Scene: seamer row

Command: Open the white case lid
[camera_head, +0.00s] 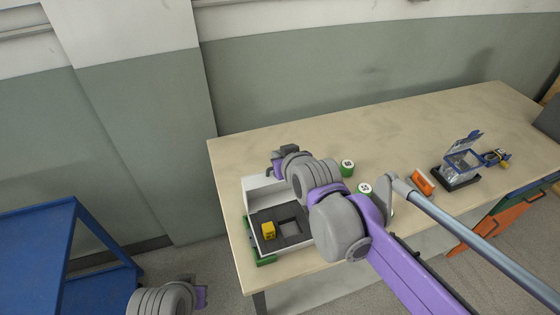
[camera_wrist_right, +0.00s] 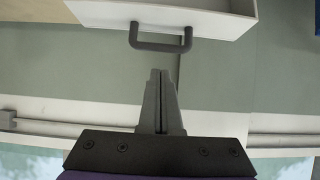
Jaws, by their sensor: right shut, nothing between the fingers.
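The white case (camera_head: 249,186) stands at the near left of the table with its lid raised upright at the back. Its dark insert (camera_head: 268,217) shows, with a yellow block (camera_head: 268,230) and a square opening. In the right wrist view, the white lid (camera_wrist_right: 210,17) shows at the top with its dark handle (camera_wrist_right: 160,46). My right gripper (camera_wrist_right: 160,73) is shut and empty, just below and apart from the handle. In the head view it (camera_head: 276,166) is by the raised lid, partly hidden by my wrist. My left gripper (camera_head: 201,296) is at the bottom left; its fingers cannot be made out.
Two green-and-white round items (camera_head: 347,168) stand right of the case. An orange item (camera_head: 422,182) and a clear box (camera_head: 461,162) with its lid up sit farther right. Green pieces (camera_head: 264,261) lie by the case's near edge. A blue cart (camera_head: 66,255) stands left. The table's back is clear.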

